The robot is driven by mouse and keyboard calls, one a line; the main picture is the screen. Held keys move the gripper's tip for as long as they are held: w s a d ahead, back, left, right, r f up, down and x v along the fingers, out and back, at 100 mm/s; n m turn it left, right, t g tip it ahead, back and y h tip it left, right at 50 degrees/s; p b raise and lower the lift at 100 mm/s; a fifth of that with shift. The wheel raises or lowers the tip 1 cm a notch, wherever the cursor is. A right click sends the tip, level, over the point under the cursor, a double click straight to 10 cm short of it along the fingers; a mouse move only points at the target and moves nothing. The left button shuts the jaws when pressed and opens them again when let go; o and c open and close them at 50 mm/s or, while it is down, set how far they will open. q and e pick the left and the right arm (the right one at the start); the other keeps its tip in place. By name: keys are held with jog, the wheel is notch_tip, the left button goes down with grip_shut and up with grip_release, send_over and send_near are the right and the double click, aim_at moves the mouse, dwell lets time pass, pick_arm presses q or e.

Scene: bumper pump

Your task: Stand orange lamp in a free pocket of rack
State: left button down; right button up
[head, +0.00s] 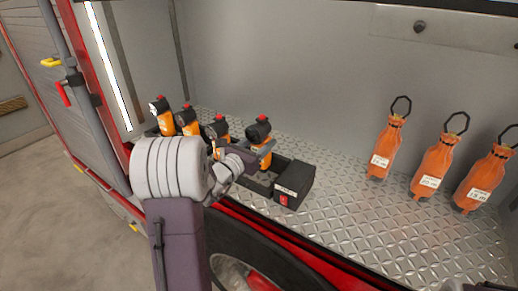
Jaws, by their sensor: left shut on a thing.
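My left gripper (255,152) is shut on an orange lamp (266,158) with a black head and a red top. The lamp is upright over the right part of the dark rack (258,187). I cannot tell whether its base touches the rack floor. Three other orange lamps, a left one (165,124), a middle one (191,128) and one (223,133) beside my gripper, stand in a row in the rack to the left. My left arm and gripper hide much of the rack's front and its pockets. My right gripper is out of view.
A black box with a red switch (294,184) closes the rack's right end. Three orange bottles with black loops (385,150) (435,165) (484,182) stand on the right of the diamond-plate shelf (345,215). The plate between is clear. The red shelf edge (300,245) runs in front.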

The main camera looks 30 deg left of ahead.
pick_arm(q)
jog(key=shift+a, duration=0.45)
jog(key=shift+s+a, duration=0.1)
jog(key=shift+s, duration=0.25)
jog(key=shift+s+f, duration=0.1)
jog(key=shift+s, duration=0.1)
jog(key=f, duration=0.1)
jog(key=f+p, duration=0.1)
jog(key=f, duration=0.1)
jog(key=shift+w+d+f, duration=0.2)
jog(key=shift+w+f, duration=0.15)
jog(key=shift+w+a+f, duration=0.15)
jog(key=shift+f, duration=0.05)
jog(key=shift+s, duration=0.4)
jog(key=c, duration=0.7)
grip_release()
jog(key=shift+c, duration=0.2)
jog(key=shift+o, duration=0.8)
jog(key=shift+w+f, duration=0.1)
jog(key=shift+w, duration=0.1)
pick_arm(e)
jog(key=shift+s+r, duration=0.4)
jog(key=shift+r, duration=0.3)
